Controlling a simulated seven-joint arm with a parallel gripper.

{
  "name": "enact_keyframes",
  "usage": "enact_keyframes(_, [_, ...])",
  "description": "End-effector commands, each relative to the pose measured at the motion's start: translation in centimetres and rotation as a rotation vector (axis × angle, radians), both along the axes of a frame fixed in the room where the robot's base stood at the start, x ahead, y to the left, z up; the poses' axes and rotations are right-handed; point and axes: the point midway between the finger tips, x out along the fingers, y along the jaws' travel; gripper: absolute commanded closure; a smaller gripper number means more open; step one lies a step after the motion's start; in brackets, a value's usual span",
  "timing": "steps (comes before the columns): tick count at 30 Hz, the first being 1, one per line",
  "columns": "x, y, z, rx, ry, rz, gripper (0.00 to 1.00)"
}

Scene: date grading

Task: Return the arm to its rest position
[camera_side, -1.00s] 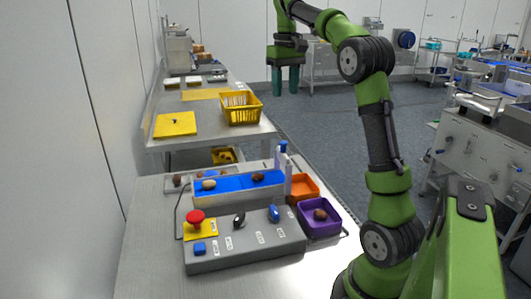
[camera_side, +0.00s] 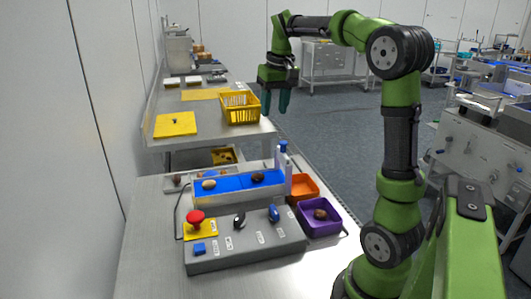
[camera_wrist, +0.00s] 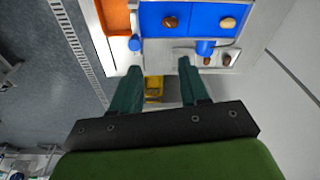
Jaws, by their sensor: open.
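My gripper (camera_side: 275,103) hangs in the air with its fingers pointing down, beyond the front table and near the yellow basket in the side view. Its fingers are apart with nothing between them. In the wrist view my gripper (camera_wrist: 160,75) also shows as two dark green fingers, spread and empty. The blue belt (camera_side: 233,183) carries one pale date (camera_side: 209,184) and one dark date (camera_side: 257,177). A purple bin (camera_side: 333,229) holds a brown date (camera_side: 320,214). An orange bin (camera_side: 302,180) behind it shows no date in the visible part.
A grey control box (camera_side: 265,256) with a red stop button (camera_side: 196,217) stands at the table's front. A rear table holds a yellow basket (camera_side: 240,115) and a yellow mat (camera_side: 176,124). Open floor lies right of the tables.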

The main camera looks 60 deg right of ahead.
Motion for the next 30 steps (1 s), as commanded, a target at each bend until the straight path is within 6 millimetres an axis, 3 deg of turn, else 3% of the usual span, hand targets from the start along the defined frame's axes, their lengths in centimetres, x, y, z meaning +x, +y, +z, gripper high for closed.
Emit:
enact_keyframes(1, [-0.4,2.6,-0.4,0.003,-0.045,0.019,0.55])
enact_keyframes(5, [-1.7,8.7,-1.9,0.026,-0.168,0.045,0.55])
enact_keyframes(9, [-4.4,15.2,-4.0,0.071,-0.297,0.079,0.55])
enact_keyframes(12, [-6.9,19.1,-5.6,0.109,-0.376,0.113,0.55])
enact_keyframes(15, [-9.1,21.8,-6.8,0.137,-0.426,0.161,0.55])
enact_keyframes(21, [-11.2,24.2,-6.7,0.153,-0.478,0.248,0.55])
enact_keyframes(30, [-11.2,24.4,-6.5,0.154,-0.482,0.262,0.55])
